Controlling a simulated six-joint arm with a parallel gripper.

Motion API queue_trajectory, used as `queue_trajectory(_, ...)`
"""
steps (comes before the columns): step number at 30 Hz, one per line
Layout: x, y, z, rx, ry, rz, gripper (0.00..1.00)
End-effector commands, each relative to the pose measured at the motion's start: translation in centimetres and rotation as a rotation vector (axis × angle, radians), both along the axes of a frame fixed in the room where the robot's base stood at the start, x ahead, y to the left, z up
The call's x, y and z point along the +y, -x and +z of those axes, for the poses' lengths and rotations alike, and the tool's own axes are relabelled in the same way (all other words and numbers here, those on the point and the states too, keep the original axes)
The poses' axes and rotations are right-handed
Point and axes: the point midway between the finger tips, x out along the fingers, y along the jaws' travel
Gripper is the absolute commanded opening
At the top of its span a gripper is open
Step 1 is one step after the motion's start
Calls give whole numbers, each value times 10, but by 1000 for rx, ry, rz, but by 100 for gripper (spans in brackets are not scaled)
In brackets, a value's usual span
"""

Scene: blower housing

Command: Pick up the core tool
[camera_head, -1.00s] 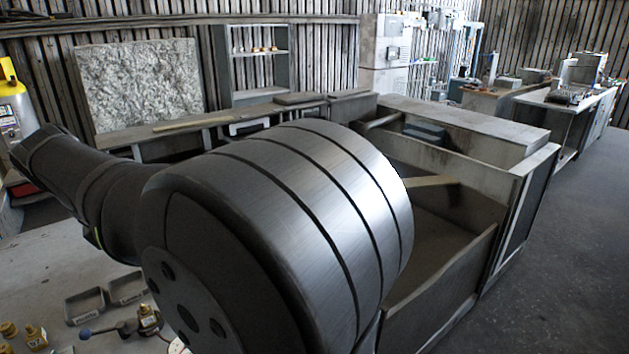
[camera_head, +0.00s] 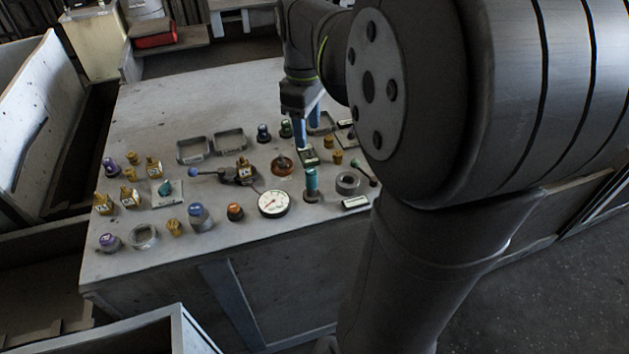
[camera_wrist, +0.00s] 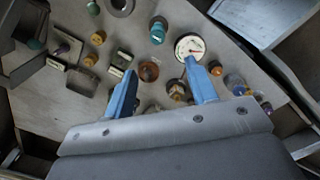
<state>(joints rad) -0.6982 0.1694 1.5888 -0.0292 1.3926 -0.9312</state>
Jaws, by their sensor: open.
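I cannot tell for certain which item is the core tool. A slim dark-handled tool (camera_head: 366,173) lies at the right of the bench, beside a grey ring. A teal-topped cylinder (camera_head: 312,186) stands upright left of that ring; it also shows in the wrist view (camera_wrist: 157,31). My gripper (camera_head: 309,130) points down over the back right of the bench items. In the wrist view my gripper (camera_wrist: 161,72) has its blue fingers apart with nothing held between them. An orange-brown round part (camera_wrist: 148,71) shows below the gap. My arm hides the bench's right end.
The bench (camera_head: 150,110) carries a dial gauge (camera_head: 273,203), a grey ring (camera_head: 348,183), two grey trays (camera_head: 230,140), a brass valve with blue-tipped lever (camera_head: 243,172) and several brass fittings and capped bottles. The back left of the bench is clear.

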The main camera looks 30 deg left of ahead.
Motion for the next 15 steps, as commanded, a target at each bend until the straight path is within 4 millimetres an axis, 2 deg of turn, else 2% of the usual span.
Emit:
queue_trajectory(5, -6, -5, -12, 13, -28, -68, 52)
queue_trajectory(8, -6, -4, -29, 15, -27, -68, 52)
queue_trajectory(15, -6, -4, -82, 15, -26, -65, 52)
